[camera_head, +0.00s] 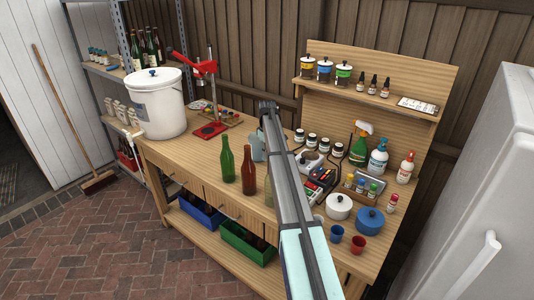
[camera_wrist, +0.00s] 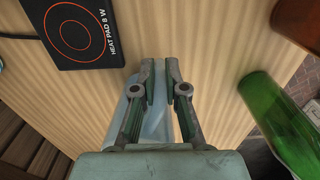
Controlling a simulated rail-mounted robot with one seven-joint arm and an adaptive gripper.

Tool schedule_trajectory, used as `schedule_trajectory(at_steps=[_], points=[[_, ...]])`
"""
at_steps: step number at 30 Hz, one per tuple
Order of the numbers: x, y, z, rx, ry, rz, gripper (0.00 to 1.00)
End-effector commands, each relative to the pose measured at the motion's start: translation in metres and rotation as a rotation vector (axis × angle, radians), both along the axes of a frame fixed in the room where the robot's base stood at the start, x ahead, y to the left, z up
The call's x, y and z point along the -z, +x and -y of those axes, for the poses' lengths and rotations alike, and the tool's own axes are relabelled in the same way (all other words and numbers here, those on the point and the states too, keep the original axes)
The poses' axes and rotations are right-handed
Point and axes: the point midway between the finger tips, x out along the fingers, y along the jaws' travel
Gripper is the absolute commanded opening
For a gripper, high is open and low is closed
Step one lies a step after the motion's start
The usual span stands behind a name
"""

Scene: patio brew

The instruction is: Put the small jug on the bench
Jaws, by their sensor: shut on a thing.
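The small jug appears as a pale blue-grey vessel (camera_head: 258,147) at mid-bench, behind the bottles and partly hidden by my arm. In the wrist view its pale blue body (camera_wrist: 156,127) shows between and beside the fingers. My gripper (camera_wrist: 160,75) is shut on it, and the fingers point at the bench top. In the head view my arm hides the fingers. The wooden bench (camera_head: 205,155) lies under the jug; I cannot tell whether the jug's base touches it.
A green bottle (camera_head: 228,164) stands close by, with brown (camera_head: 248,170) and clear bottles beside it. A black heat pad (camera_wrist: 75,32) lies near the fingers. A white bucket (camera_head: 157,105) and red capper (camera_head: 208,127) stand left; pots and spray bottles crowd the right. Bare bench shows left of the bottles.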

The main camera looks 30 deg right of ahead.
Motion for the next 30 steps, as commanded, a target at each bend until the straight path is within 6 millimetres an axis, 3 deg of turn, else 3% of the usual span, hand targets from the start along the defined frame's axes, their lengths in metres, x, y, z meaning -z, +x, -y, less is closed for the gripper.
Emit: schedule_trajectory(at_steps=[14,15,16,17,30], points=[[0.0109,0.0001,0.0000,0.000,0.000,0.001,0.00],[0.0105,0.0001,0.0000,0.000,0.000,0.001,0.22],[0.0104,0.0001,0.0000,0.000,0.000,0.001,0.33],[0.0104,0.0001,0.0000,0.000,0.000,0.001,0.37],[0.0021,0.0005,0.0002,0.000,0.000,0.001,0.37]])
